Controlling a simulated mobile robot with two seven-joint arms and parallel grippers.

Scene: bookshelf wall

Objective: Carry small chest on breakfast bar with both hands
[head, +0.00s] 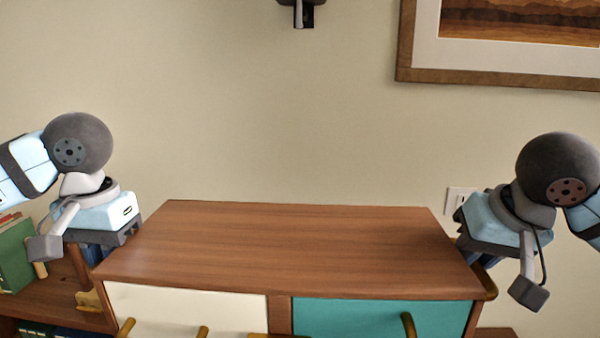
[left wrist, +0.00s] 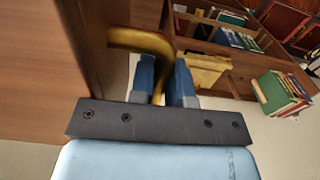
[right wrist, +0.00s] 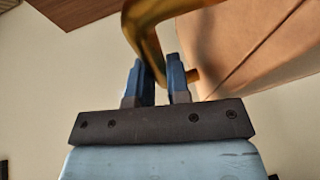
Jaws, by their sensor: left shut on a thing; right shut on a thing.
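The small chest (head: 290,245) has a brown wooden top, a cream drawer on the left, a teal drawer on the right and brass handles. It fills the lower middle of the head view. My left gripper (head: 93,252) is shut on the brass handle (left wrist: 143,40) on the chest's left side. My right gripper (head: 482,262) is shut on the brass handle (right wrist: 148,18) on its right side. The chest's top looks level. Its underside is out of the head view, so I cannot tell what is beneath it. I cannot identify the breakfast bar.
A wooden bookshelf (head: 40,298) stands at the lower left, behind my left gripper. It holds green books (head: 15,255); more books (left wrist: 278,92) show in the left wrist view. A plain wall is behind the chest, with an outlet (head: 458,200) and a framed picture (head: 500,75).

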